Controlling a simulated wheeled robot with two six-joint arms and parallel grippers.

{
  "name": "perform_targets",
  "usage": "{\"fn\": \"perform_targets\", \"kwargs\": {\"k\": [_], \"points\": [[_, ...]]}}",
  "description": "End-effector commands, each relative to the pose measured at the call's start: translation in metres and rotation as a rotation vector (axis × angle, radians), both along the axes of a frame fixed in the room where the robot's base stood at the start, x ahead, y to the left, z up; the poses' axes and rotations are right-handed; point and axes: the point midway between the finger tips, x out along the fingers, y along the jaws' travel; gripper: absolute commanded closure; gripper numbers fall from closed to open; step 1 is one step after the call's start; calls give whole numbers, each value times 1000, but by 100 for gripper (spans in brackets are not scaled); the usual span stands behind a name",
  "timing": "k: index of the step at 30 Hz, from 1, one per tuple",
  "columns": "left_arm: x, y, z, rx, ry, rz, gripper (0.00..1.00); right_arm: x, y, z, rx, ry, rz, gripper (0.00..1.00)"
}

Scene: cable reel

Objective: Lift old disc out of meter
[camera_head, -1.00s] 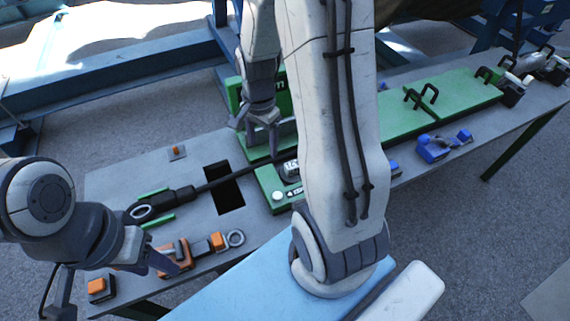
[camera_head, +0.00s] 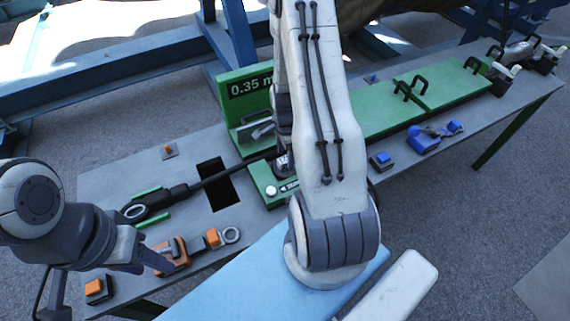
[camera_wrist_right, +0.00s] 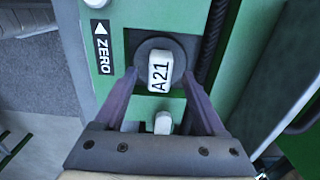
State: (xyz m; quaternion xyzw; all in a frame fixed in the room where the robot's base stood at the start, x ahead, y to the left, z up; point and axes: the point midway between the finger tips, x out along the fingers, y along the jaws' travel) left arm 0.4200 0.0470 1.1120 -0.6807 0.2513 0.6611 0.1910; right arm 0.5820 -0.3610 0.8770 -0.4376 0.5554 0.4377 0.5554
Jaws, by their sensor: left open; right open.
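The green meter (camera_head: 262,179) stands on the grey bench, with a raised panel reading "0.35 m" (camera_head: 248,88). The old disc, a dark round disc with a white grip marked A21 (camera_wrist_right: 160,70), sits in the meter in the right wrist view. My right gripper (camera_wrist_right: 163,85) is open, with one finger on each side of the disc's grip and a gap on both sides. In the head view my right arm hides much of the disc and gripper. My left gripper (camera_head: 160,262) is near an orange-and-grey clamp at the bench's front left; it looks open and empty.
A black cable with a connector (camera_head: 170,197) runs over a dark rectangular opening (camera_head: 216,185) to the meter. Blue parts (camera_head: 423,141) and green lidded panels (camera_head: 440,87) are on the right.

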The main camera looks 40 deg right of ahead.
Motion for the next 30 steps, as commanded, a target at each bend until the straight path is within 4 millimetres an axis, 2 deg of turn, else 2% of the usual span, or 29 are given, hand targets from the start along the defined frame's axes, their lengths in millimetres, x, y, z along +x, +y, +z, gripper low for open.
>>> {"fn": "perform_targets", "kwargs": {"k": [6,13,14,15,19,20,30], "points": [[0,0,5,0,0,0,50,0,0,-21,0,1,0,28],[0,0,4,0,0,0,50,0,0,-23,0,-1,0,28],[0,0,4,0,0,0,50,0,0,-22,0,-1,0,31],[0,0,4,0,0,0,50,0,0,-22,0,0,0,47],[0,0,4,0,0,0,50,0,0,-22,0,0,0,96],[0,0,4,0,0,0,50,0,0,-22,0,0,0,100],[0,0,4,0,0,0,50,0,0,-21,0,-1,0,100]]}}
